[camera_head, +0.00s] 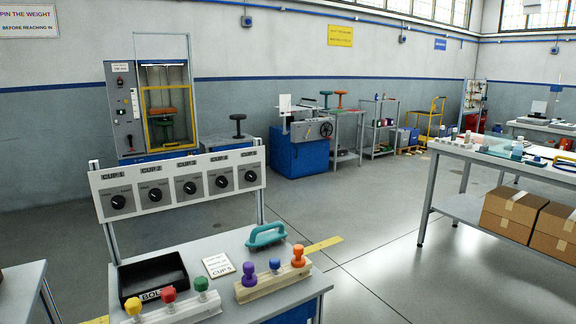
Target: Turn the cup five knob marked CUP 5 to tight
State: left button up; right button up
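A white panel (92,187) stands on posts at the back of a grey workbench. It carries a row of black round knobs on grey plates, each with a small label above. The rightmost knob (250,176) sits under a label too small to read surely; by its place in the row it looks like the CUP 5 knob. Its pointer setting is too small to tell. The knob beside it (221,181) is of the same kind. Neither of my grippers shows in this view.
On the workbench (225,249) are a black tray (153,278), a white card (218,265), a teal handle (266,235) and blocks with coloured knobs (272,284). A table with cardboard boxes (514,207) stands right. Open floor (370,240) lies between.

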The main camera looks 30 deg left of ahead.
aim_at(250, 175)
jog(key=i, duration=1.05)
jog(key=u, duration=2.65)
